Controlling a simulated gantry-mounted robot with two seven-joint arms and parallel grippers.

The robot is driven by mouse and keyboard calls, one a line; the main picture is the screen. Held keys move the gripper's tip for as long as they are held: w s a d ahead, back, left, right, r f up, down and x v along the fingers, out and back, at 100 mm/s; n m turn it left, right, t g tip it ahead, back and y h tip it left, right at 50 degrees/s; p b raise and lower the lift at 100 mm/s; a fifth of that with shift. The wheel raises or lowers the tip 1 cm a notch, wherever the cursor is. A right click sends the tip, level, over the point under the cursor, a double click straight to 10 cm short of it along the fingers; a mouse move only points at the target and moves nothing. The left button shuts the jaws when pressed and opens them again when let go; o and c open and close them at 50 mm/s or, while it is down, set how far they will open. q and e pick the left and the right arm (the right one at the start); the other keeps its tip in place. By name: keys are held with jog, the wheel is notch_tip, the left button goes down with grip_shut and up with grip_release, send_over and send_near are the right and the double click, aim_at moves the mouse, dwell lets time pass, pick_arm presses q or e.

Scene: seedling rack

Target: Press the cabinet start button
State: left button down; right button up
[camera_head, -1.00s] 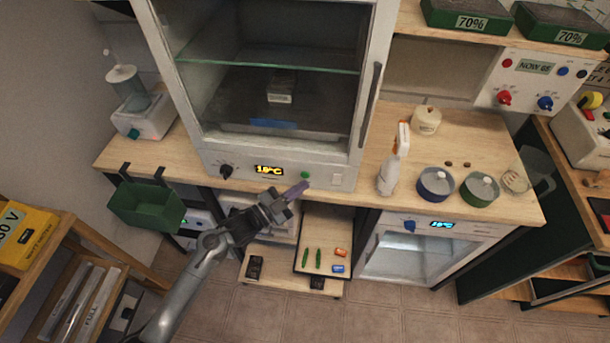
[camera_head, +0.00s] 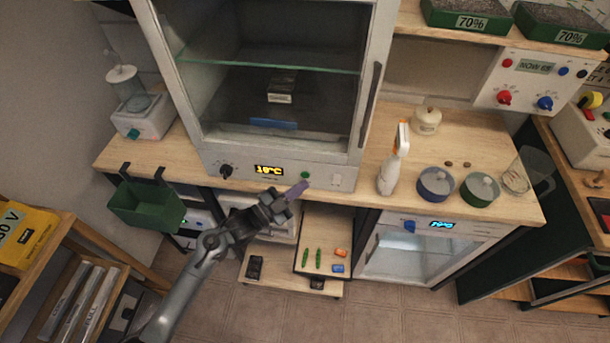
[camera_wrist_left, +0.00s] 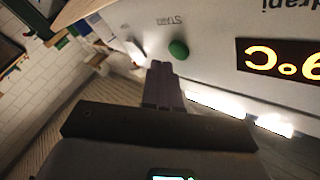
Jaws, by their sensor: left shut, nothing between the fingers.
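The cabinet (camera_head: 215,158) stands on the wooden bench, with a glass front and a panel along its bottom edge. The green start button (camera_head: 305,175) is on that panel, right of the lit temperature display (camera_head: 268,170). In the left wrist view the green button (camera_wrist_left: 178,49) sits beside upside-down lettering that seems to read START. My left gripper (camera_head: 301,187) is shut and empty, its purple fingertips just below the button. In the left wrist view the fingertips (camera_wrist_left: 161,70) point toward the panel, and a small gap to the button seems to show. My right gripper is not in view.
A dark knob (camera_head: 226,171) and a pale switch (camera_head: 337,179) flank the display and button on the panel. A green bin (camera_head: 147,207) hangs at the bench's left front.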

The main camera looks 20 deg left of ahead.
pick_arm(q)
jog(key=shift+w, duration=0.2)
jog(key=shift+w+a, duration=0.1)
jog(key=shift+w, duration=0.1)
jog(key=shift+w+a+b, duration=0.1)
jog(key=shift+w+b, duration=0.25)
jog(key=shift+b, duration=0.1)
dwell(0.6)
jog(key=shift+s, duration=0.1)
jog(key=shift+s+d+p, duration=0.2)
jog(key=shift+s+p, duration=0.35)
jog(key=shift+s, duration=0.1)
jog(key=shift+s, duration=0.1)
